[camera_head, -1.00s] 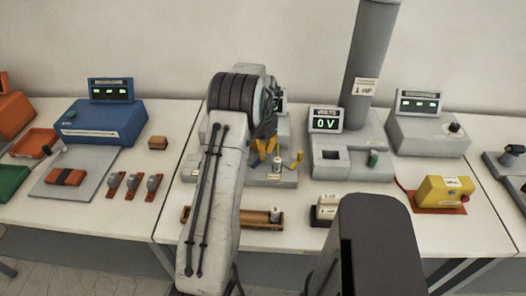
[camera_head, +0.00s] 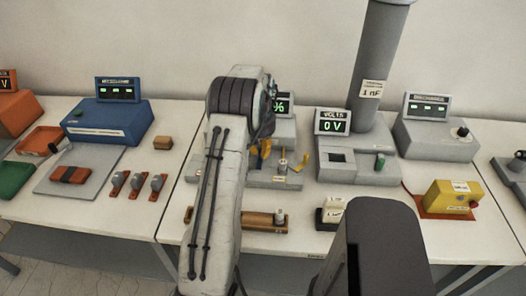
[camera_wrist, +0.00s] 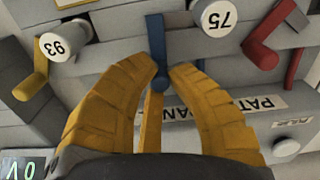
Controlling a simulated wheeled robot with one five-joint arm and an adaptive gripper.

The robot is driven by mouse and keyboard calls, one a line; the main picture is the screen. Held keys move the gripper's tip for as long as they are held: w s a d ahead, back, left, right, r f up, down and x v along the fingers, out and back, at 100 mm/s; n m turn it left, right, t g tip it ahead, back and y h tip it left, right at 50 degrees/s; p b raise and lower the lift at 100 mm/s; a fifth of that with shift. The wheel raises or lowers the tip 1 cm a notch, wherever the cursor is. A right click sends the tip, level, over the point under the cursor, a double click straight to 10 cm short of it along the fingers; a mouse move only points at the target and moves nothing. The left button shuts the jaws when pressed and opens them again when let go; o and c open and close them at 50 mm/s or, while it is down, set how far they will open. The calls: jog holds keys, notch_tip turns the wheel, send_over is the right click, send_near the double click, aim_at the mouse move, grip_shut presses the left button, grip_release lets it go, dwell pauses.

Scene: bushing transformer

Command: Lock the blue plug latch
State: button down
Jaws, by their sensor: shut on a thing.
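The blue latch (camera_wrist: 157,45) shows in the wrist view as a narrow blue lever with a rounded end, on a grey panel. My gripper (camera_wrist: 160,72) has its two yellow ribbed fingers on either side of the lever's rounded end, shut on it. The panel also bears a yellow lever (camera_wrist: 32,85) by a white round cap marked 93, and a red lever (camera_wrist: 262,50) by a cap marked 75.
A yellow lever (camera_head: 298,161) stands at the station's right. A wooden tray (camera_head: 250,220) lies in front of it. A grey volts unit (camera_head: 355,165) with a tall column is to the right, and a blue box (camera_head: 110,122) to the left.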

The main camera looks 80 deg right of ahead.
aim_at(260, 149)
jog(key=shift+w+f+n, duration=0.1)
jog(key=shift+n, duration=0.2)
dwell(0.4)
jog(key=c, duration=1.2)
grip_release()
notch_tip(260, 149, up, 12)
dwell(0.3)
